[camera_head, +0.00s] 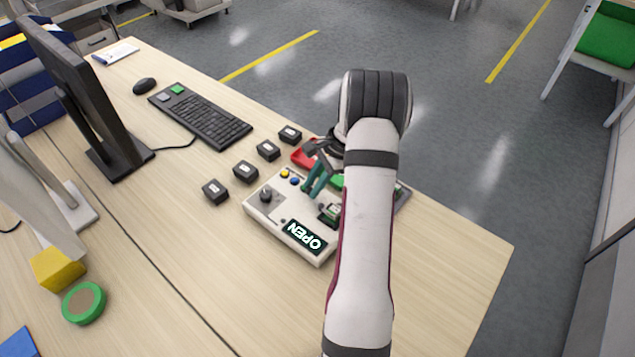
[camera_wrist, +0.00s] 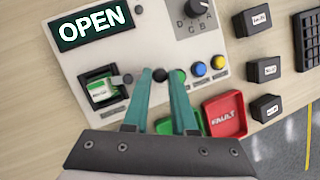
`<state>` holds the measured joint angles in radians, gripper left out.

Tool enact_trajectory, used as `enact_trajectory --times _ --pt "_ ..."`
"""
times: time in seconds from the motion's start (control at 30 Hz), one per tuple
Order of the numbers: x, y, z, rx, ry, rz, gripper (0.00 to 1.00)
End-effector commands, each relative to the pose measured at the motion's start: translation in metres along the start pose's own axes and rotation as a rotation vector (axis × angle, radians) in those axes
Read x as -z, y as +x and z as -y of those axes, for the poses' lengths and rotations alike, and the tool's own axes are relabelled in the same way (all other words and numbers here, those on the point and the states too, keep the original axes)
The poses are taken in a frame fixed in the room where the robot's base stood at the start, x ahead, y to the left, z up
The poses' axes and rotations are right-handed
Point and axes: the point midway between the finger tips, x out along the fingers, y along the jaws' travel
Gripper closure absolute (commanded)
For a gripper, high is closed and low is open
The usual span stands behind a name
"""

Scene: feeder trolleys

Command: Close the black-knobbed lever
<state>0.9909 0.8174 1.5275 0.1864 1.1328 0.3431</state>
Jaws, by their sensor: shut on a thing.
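The control panel (camera_head: 262,209) is a pale box on the desk, and it also shows in the wrist view (camera_wrist: 75,25). Its display (camera_wrist: 92,22) reads OPEN. The black knob (camera_wrist: 160,75) of the lever shows between my teal fingertips in the wrist view. My gripper (camera_wrist: 162,77) is shut on this knob, above the panel; in the head view my gripper (camera_head: 315,180) reaches down to the panel. The lever's shaft and base are hidden by the fingers and knob, so I cannot tell its tilt.
Several black labelled boxes (camera_head: 215,190), a keyboard (camera_head: 205,118) and a monitor (camera_head: 70,85) stand left.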

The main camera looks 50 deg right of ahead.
Motion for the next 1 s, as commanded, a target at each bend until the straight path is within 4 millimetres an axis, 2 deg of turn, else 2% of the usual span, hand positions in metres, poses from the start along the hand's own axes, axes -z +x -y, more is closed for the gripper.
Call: enact_trajectory --times 0.4,0.97,1.0 --pt "-0.0067 0.0032 -0.001 -0.07 -0.166 0.027 1.0" --pt "-0.0079 0.0035 -0.0013 -0.081 -0.192 0.031 1.0" --pt "-0.0079 0.0035 -0.0013 -0.081 -0.191 0.031 0.73"
